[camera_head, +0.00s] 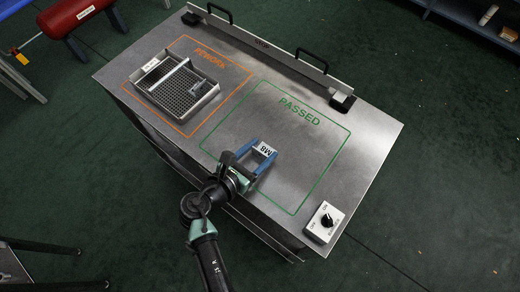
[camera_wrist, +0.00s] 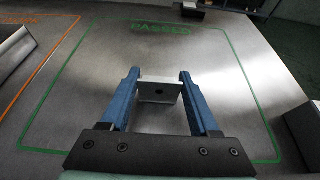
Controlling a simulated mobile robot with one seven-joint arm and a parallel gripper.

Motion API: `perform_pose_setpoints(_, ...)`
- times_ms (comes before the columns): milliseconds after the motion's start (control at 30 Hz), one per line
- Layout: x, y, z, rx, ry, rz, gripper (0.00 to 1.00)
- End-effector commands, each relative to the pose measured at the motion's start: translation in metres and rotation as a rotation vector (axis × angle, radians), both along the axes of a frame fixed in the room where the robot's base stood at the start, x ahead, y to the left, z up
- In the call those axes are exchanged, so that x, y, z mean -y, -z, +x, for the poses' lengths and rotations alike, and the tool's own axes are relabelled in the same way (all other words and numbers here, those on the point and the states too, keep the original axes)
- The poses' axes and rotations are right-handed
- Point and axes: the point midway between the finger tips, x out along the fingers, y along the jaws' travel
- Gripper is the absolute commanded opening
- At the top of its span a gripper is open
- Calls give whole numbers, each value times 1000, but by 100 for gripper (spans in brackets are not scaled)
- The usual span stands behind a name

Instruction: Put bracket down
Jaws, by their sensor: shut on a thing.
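The bracket (camera_head: 265,150) is a small light grey metal piece with a dark-lettered white label that seems to read M8. In the wrist view the bracket (camera_wrist: 160,91) shows a flat face with a dark hole. My gripper (camera_head: 257,152) has blue fingers, one on each side of the bracket, and is shut on it. The wrist view also shows my gripper (camera_wrist: 161,88). The bracket is over the green PASSED outline (camera_head: 334,170) on the metal table (camera_head: 365,130). I cannot tell whether it touches the tabletop.
A wire-mesh tray (camera_head: 188,92) sits inside the orange REWORK outline (camera_head: 215,117). A raised rail (camera_head: 255,42) with black handles runs along the back edge. A switch box (camera_head: 325,222) stands at the front right corner. The rest of the PASSED area is clear.

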Motion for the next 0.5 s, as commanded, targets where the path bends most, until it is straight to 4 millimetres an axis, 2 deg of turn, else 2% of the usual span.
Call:
perform_pose_setpoints(33,0,1,0,0,0,0,66)
perform_pose_setpoints(167,0,1,0,0,0,0,89)
perform_pose_setpoints(200,0,1,0,0,0,0,92)
perform_pose_setpoints(500,0,-2,0,0,0,0,92)
